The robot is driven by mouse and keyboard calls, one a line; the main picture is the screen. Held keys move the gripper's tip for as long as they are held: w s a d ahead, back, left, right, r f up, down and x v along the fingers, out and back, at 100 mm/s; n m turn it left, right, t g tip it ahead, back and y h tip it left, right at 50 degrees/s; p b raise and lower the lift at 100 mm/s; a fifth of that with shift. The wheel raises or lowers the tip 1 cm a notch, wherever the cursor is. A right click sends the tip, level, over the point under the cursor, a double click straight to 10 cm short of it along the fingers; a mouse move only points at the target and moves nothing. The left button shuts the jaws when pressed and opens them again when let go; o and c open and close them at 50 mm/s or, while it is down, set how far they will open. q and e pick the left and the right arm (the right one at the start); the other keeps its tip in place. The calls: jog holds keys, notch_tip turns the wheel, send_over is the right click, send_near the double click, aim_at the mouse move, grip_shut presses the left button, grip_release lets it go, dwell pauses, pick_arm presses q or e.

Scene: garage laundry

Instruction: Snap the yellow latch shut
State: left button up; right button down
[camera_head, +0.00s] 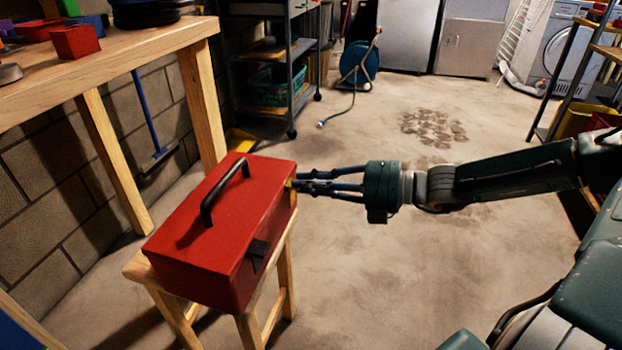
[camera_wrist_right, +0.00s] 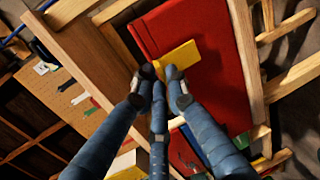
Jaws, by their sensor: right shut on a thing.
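The red toolbox (camera_head: 215,225) stands closed on a small wooden stool, with a black handle (camera_head: 222,190) on its lid. The yellow latch (camera_head: 291,184) is on its right side near the far end, mostly hidden by my gripper. In the right wrist view the yellow latch (camera_wrist_right: 183,56) lies against the red box, its lower left end at my fingertips. My right gripper (camera_head: 298,182) reaches in from the right; its fingers (camera_wrist_right: 160,72) are close together, shut on the latch. Whether the latch is fully engaged cannot be told. My left gripper is not in view.
A black latch (camera_head: 257,252) sits on the same side of the box, nearer. A wooden workbench (camera_head: 110,65) stands at the left, a shelf cart (camera_head: 292,75) behind. The concrete floor right of the stool is open.

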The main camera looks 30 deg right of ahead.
dwell(0.4)
jog(key=c, duration=1.7)
grip_release()
jog(key=shift+w, duration=0.15)
jog(key=v, duration=1.2)
